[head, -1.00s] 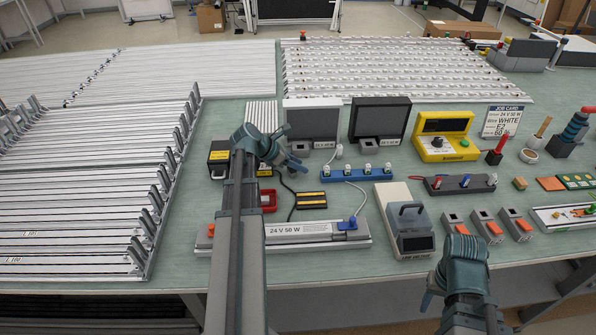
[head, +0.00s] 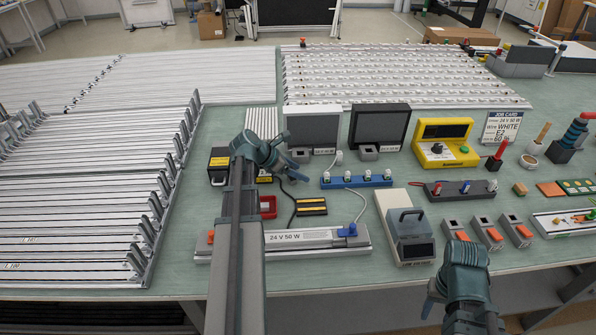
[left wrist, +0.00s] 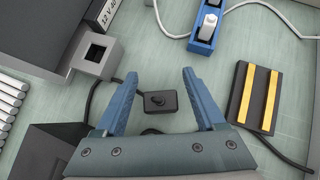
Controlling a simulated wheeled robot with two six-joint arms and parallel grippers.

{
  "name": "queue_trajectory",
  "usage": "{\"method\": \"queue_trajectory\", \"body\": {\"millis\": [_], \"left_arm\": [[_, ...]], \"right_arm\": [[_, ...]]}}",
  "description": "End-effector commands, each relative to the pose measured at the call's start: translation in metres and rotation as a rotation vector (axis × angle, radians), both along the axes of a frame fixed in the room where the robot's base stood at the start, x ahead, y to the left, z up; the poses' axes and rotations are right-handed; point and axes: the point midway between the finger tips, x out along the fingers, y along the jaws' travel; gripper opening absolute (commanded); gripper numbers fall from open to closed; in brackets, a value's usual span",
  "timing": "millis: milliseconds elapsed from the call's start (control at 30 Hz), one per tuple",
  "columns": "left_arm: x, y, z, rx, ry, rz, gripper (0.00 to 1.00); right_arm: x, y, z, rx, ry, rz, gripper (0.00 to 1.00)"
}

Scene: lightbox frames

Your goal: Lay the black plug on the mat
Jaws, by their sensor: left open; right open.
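The black plug (left wrist: 160,102) is a small black block with a dark cable, lying on the green bench top in the left wrist view. My left gripper (left wrist: 158,72) is open, with its blue fingers on either side of the plug in that picture; no contact shows. The height of the fingers above the bench is hard to tell. The mat, black with yellow stripes (left wrist: 240,92), lies to the right of the fingers; it also shows in the head view (head: 311,212). In the head view my left gripper (head: 290,172) largely hides the plug. My right gripper (head: 430,300) is open and empty at the front edge.
A blue strip with several white-topped fittings (head: 356,182) lies right of the left gripper. A red tray (head: 268,207) and a long lamp unit (head: 300,240) lie nearer. Dark cables cross the bench around the mat.

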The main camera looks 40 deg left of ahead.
Motion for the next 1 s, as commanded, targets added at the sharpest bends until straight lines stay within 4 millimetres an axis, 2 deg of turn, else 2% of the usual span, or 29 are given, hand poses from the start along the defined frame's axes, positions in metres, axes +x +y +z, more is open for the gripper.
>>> {"method": "queue_trajectory", "body": {"millis": [33,200,500,733,1000], "left_arm": [[-0.006,0.003,0.011,0.0,0.0,0.001,0.72],[-0.026,0.013,0.037,-0.001,0.001,0.003,0.72],[-0.06,0.031,0.072,-0.002,0.0,0.002,0.72],[-0.072,0.037,0.083,-0.002,0.0,-0.001,0.72],[-0.074,0.038,0.083,-0.003,0.0,-0.001,0.72]], "right_arm": [[0.0,0.0,0.011,0.0,0.0,0.0,0.5],[0.0,0.0,0.037,0.0,0.0,0.0,0.5],[0.0,0.0,0.072,0.0,0.0,0.0,0.5],[0.0,0.0,0.082,0.0,0.0,0.0,0.5],[0.0,0.0,0.082,0.0,0.0,0.0,0.5]]}}
